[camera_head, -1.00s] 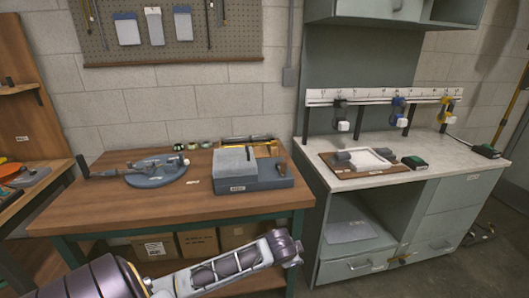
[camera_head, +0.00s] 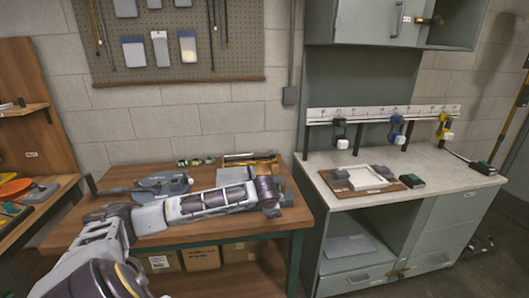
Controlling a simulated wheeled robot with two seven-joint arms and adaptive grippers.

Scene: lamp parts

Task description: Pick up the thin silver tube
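I cannot single out a thin silver tube for certain. Several thin rods hang on the pegboard (camera_head: 180,66), some dark and some brass-coloured. A round grey lamp-like part (camera_head: 160,186) lies on the wooden workbench (camera_head: 75,235), partly behind my arm. My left arm reaches in from the lower left across the bench. Its dark end, with the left gripper (camera_head: 278,198), is over the bench's right part, in front of the grey block. The fingers are too small and dark to tell open from shut. My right gripper is not in view.
A brass-coloured tray (camera_head: 250,161) and small jars (camera_head: 195,162) stand at the bench's back. To the right, a white-topped cabinet (camera_head: 460,180) bears a brown board (camera_head: 335,186) and a rack (camera_head: 385,112) with clamps. Cardboard boxes (camera_head: 200,258) sit below the bench.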

